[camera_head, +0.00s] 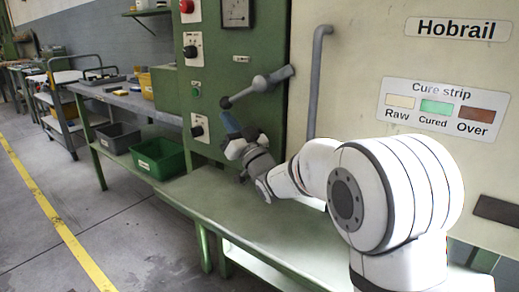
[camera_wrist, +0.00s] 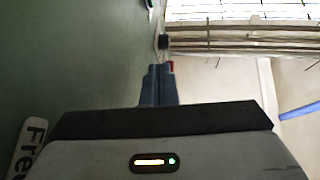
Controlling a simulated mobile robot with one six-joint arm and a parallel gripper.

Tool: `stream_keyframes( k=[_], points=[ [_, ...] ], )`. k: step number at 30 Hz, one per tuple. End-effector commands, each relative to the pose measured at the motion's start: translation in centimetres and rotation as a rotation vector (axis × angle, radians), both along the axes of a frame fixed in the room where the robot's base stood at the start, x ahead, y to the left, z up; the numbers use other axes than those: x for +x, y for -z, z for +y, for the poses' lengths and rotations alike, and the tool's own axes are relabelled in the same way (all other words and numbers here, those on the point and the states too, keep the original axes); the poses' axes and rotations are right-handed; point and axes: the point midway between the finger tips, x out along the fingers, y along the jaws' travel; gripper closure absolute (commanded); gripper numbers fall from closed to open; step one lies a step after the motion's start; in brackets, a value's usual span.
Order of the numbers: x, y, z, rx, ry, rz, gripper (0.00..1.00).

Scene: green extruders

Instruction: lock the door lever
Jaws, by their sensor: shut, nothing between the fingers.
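The door lever (camera_head: 258,86) is a grey bar with a dark ball at its lower left end. It slopes up to the right to a pivot by the edge of the cream door (camera_head: 370,60). My gripper (camera_head: 224,115) is shut and empty just below the ball end, pointing up. In the wrist view my closed blue-grey fingers (camera_wrist: 159,70) point at a dark round knob, probably the lever's ball (camera_wrist: 163,42). I cannot tell whether they touch it.
A grey vertical handle (camera_head: 316,85) is on the door right of the lever. The green panel (camera_head: 237,75) carries knobs, buttons and a gauge. A green bench (camera_head: 215,205) runs below my arm. A "Free" label (camera_wrist: 28,148) shows at lower left.

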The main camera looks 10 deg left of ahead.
Motion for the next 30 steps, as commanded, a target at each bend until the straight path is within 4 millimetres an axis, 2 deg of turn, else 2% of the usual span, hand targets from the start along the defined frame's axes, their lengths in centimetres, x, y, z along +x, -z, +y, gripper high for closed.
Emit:
stream_keyframes(
  k=[9, 18, 30],
  points=[
    [1.5, -2.9, 1.7, 0.001, 0.007, -0.002, 1.00],
    [2.2, -5.0, 2.5, 0.002, 0.010, -0.001, 1.00],
    [2.4, -5.9, 2.8, 0.000, 0.011, -0.001, 1.00]
  ],
)
